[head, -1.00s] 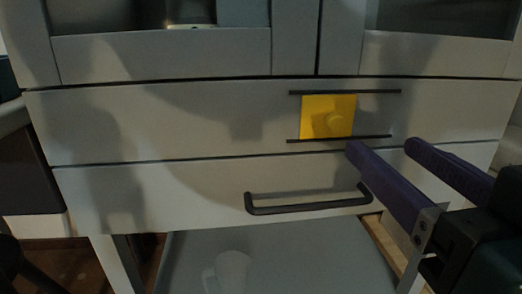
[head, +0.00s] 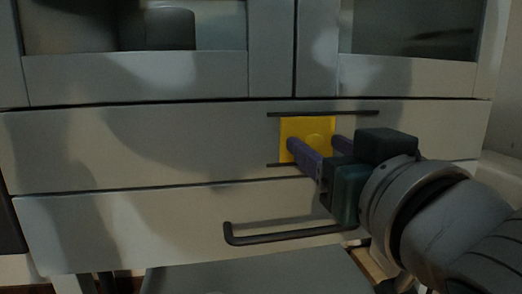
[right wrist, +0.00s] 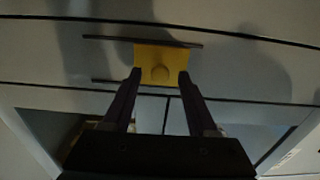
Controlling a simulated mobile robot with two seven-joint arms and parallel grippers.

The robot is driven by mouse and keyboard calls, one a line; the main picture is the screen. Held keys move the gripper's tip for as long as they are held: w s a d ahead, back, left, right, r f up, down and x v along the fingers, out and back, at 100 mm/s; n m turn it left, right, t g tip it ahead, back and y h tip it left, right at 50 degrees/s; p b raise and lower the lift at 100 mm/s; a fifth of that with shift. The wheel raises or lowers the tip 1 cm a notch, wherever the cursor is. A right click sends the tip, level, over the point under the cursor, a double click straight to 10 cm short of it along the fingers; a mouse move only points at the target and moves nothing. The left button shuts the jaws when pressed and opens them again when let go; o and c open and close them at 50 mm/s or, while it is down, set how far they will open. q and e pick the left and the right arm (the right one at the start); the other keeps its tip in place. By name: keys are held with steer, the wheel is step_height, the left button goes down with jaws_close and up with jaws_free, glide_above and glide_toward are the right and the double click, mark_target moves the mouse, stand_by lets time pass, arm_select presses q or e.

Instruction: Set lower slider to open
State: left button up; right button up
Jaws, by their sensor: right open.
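The slider is a yellow square plate (head: 292,127) with a round knob (head: 318,139) on it. It sits between two dark horizontal rails (head: 322,113) on the upper drawer front, near the left end of the rails. My right gripper (head: 314,146) is open in front of the plate, its purple fingers pointing at it. In the right wrist view the fingertips (right wrist: 159,73) lie on either side of the yellow plate (right wrist: 146,53) and its knob (right wrist: 160,72). I cannot tell whether the fingers touch it. My left gripper is not in view.
A lower drawer (head: 130,228) with a dark bar handle (head: 285,236) lies below the slider. Cabinet doors with framed panes (head: 420,78) are above. A grey surface (head: 250,276) shows under the drawers.

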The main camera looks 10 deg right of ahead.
steer(key=shift+w, duration=0.1)
jaws_close()
stand_by(0.4)
stand_by(1.0)
